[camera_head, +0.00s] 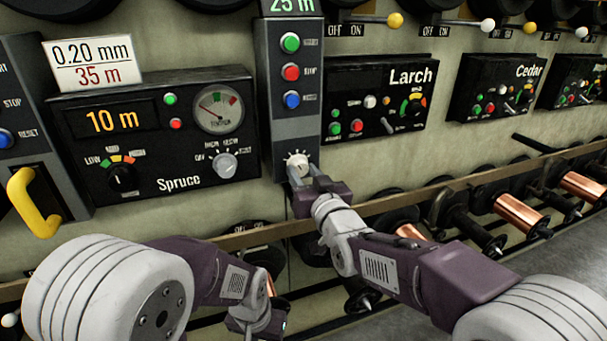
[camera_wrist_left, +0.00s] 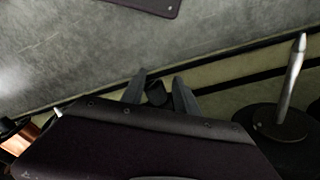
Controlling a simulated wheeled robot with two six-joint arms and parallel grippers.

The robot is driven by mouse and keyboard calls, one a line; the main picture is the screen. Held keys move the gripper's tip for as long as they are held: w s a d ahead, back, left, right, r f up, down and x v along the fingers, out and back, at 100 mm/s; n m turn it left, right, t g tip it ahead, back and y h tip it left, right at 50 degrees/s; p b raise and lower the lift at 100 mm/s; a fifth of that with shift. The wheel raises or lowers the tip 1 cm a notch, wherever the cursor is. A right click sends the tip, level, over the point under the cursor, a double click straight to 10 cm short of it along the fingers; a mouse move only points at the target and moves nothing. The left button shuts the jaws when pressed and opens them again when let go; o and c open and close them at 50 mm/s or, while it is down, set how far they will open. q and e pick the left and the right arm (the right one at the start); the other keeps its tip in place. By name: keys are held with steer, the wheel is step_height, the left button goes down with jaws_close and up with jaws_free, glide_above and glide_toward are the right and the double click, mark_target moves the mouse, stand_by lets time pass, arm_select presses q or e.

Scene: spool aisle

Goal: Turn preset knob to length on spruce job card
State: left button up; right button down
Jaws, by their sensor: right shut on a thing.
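The job card (camera_head: 93,63) stands on top of the Spruce panel (camera_head: 160,180) and reads 0.20 mm and 35 m. A narrow grey panel (camera_head: 292,125) right of Spruce has green, red and blue buttons, a display (camera_head: 291,6) reading 25 m, cut off at the top, and a pale knob (camera_head: 297,159) with tick marks at its bottom. My right gripper (camera_head: 301,176) is shut on this knob, covering its lower part. My left gripper (camera_wrist_left: 158,84) hangs low, its fingers apart with a dark shape showing between them; I cannot tell that it holds anything.
The Spruce display (camera_head: 114,121) reads 10 m. Larch (camera_head: 375,100) and Cedar (camera_head: 495,88) panels are to the right. A yellow handle (camera_head: 32,205) sticks out at the left. A rail (camera_head: 400,203) and copper spools (camera_head: 522,214) run below the panels.

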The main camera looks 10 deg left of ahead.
steer(key=m+b, duration=0.1)
steer(key=m, duration=0.4)
steer(key=shift+f+m+b, duration=0.1)
steer(key=shift+m+b, duration=0.2)
steer(key=shift+m, duration=0.1)
steer(key=m+b, duration=0.1)
steer(key=m, duration=0.4)
steer(key=shift+b, duration=0.35)
steer(key=shift+m, duration=0.4)
steer(key=c, duration=0.9)
jaws_free()
steer(key=shift+s, duration=0.1)
